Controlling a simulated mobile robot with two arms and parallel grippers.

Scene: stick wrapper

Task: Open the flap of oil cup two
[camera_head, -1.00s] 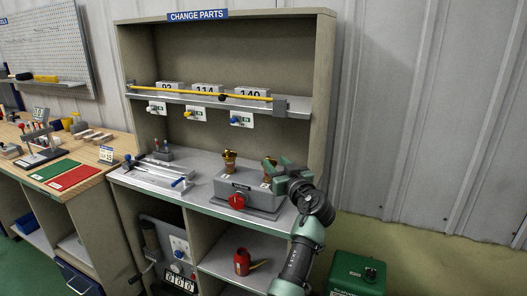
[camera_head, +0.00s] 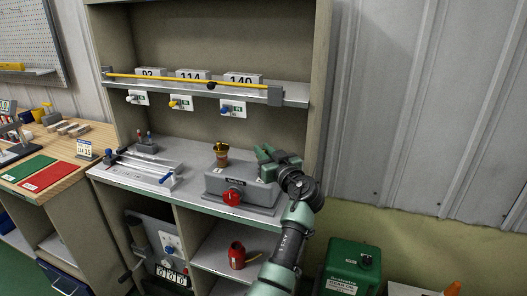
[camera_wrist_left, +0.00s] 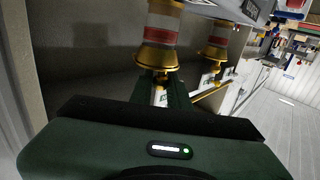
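Two brass oil cups stand on a grey machine block (camera_head: 241,185) with a red knob. The left cup (camera_head: 221,155) is clear in the head view. The other is hidden behind my left gripper (camera_head: 263,153), at the block's right end. In the left wrist view, the cups appear upside down: a nearer cup (camera_wrist_left: 160,38) with a red and white band, and a farther cup (camera_wrist_left: 216,40). My left gripper's fingers (camera_wrist_left: 163,92) are apart, by the nearer cup's brass top. Contact and the flap's position are unclear. My right gripper is not in view.
A shelf (camera_head: 292,96) with number blocks and a yellow rod runs above the bench. A steel fixture (camera_head: 140,170) with blue handles lies left of the block. A red can (camera_head: 236,256) stands below. The cabinet's side wall (camera_head: 318,80) is close on the right.

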